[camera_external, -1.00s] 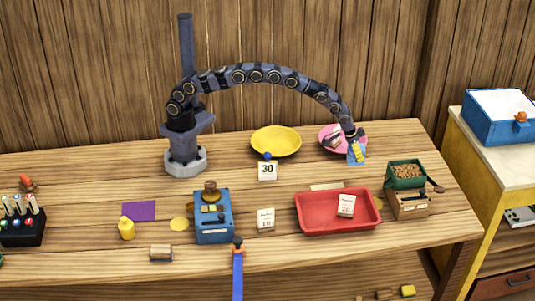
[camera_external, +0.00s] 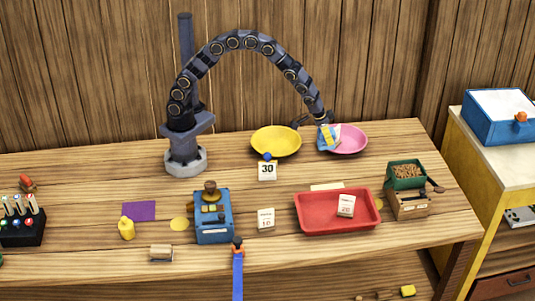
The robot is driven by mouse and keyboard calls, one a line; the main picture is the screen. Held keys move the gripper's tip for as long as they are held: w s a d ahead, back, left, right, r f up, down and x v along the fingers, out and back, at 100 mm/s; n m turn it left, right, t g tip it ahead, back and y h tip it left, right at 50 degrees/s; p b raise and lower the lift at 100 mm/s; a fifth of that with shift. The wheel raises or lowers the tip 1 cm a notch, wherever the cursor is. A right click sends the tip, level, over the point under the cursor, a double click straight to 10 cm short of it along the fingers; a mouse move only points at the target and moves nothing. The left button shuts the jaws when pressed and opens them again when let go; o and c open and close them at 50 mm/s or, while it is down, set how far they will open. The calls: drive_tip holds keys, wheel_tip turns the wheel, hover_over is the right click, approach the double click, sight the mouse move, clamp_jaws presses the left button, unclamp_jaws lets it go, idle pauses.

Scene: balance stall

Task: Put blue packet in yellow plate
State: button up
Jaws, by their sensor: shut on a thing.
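The blue packet (camera_external: 325,142), with a yellow patch on it, hangs below my gripper (camera_external: 322,122). My gripper is shut on the packet at its upper part; the fingertips are small and partly hidden. The packet overlaps the left part of the pink plate (camera_external: 350,140) in the picture; its exact height above the table is hard to tell. The yellow plate (camera_external: 276,142) stands to the left of the packet and looks empty.
A blue-topped card marked 30 (camera_external: 267,171) stands in front of the yellow plate. A red tray (camera_external: 325,222) holding a white packet (camera_external: 346,206) lies nearer the front. A green box of brown pieces (camera_external: 405,173) stands at the right. The short gap between the plates looks clear.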

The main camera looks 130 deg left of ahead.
drive_tip(key=s+f+n+g+y, duration=0.1)
drive_tip(key=s+f+n+g, duration=0.2)
drive_tip(key=s+n, duration=0.7)
drive_tip(key=n+g, duration=0.3)
drive_tip(key=n, duration=0.6)
hover_over(276, 147)
drive_tip(key=w+d, duration=0.2)
drive_tip(key=shift+h, duration=0.4)
drive_tip(key=f, duration=0.4)
drive_tip(key=shift+s+a+f, duration=0.2)
drive_tip(key=shift+f, duration=2.05)
drive_tip(key=shift+f, duration=0.3)
drive_tip(key=o, duration=1.2)
drive_tip(key=shift+f, duration=0.1)
drive_tip(key=shift+c, duration=0.2)
